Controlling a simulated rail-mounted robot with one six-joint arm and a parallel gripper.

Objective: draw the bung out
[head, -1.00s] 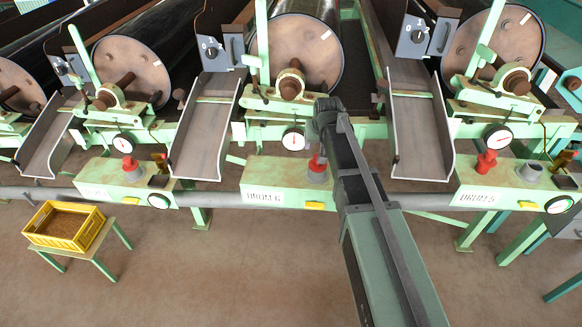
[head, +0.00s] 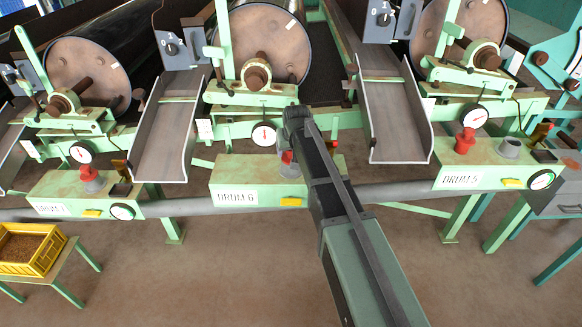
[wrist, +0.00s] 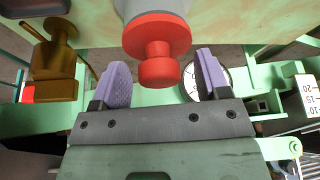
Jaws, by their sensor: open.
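The red bung (wrist: 158,62) sits in a grey round socket (wrist: 152,10) on the pale green DRUM 6 box (head: 220,180). In the head view, a sliver of the bung (head: 287,157) shows beside my arm. In the wrist view, my gripper (wrist: 162,62) is open, with one purple-grey finger on each side of the bung's knob. There is a gap between each finger and the knob. In the head view, my gripper's fingers are hidden by the arm.
A brass valve (wrist: 54,55) stands left of the bung in the wrist view, near the left finger. A dial (wrist: 207,82) lies behind the right finger. In the head view, DRUM 5 has another red bung (head: 465,141). A yellow tray (head: 48,255) stands at far left.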

